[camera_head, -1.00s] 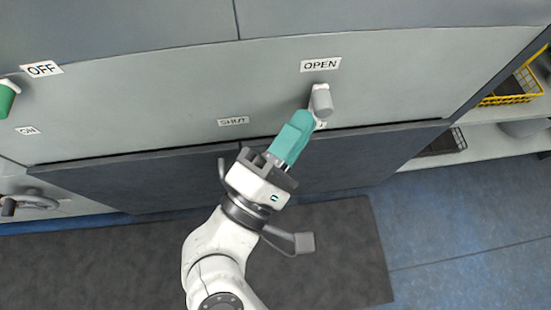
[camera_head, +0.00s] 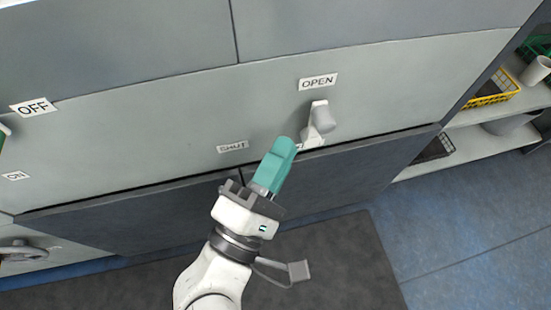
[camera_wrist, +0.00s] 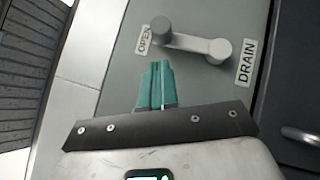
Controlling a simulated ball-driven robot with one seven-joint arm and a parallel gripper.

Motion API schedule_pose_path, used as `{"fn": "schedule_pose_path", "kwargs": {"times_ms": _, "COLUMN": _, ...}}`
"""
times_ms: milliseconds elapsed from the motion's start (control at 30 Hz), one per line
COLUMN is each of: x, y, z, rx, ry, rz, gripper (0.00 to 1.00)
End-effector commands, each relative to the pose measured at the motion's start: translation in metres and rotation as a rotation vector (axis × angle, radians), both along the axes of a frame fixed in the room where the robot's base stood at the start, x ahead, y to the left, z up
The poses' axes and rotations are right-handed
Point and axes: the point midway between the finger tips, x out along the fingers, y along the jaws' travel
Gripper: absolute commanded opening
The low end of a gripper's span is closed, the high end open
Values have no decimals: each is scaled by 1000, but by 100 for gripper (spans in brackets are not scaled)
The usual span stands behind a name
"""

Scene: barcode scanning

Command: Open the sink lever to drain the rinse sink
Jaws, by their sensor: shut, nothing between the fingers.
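The sink lever (camera_head: 321,120) is a pale arm with a grey knob on the grey panel. In the head view its knob end points up toward the OPEN label (camera_head: 318,82). In the wrist view the lever arm (camera_wrist: 192,43) runs from its pivot beside the DRAIN label (camera_wrist: 246,63) to the knob at the OPEN label (camera_wrist: 144,40). My gripper (camera_head: 284,146), with teal fingers, is shut and empty. It is just left of and below the lever and looks apart from it. Its fingertips (camera_wrist: 158,68) also show in the wrist view, below the lever arm.
A SHUT label (camera_head: 233,147) is on the panel left of the lever. An OFF label (camera_head: 33,107) is farther left. Shelves at the right hold a yellow basket (camera_head: 492,92) and a white cup (camera_head: 536,70). A dark mat (camera_head: 340,255) lies on the open blue floor.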

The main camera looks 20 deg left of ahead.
Motion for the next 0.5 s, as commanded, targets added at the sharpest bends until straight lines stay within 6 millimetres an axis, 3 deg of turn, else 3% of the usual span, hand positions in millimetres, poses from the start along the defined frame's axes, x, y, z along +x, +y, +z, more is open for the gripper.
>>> {"fn": "schedule_pose_path", "kwargs": {"times_ms": 167, "x": -15, "y": 4, "z": -5, "rx": 0, "ry": 2, "rz": 2, "gripper": 0}}
{"fn": "schedule_pose_path", "kwargs": {"times_ms": 500, "x": -65, "y": 15, "z": -16, "rx": -1, "ry": 2, "rz": 3, "gripper": 0}}
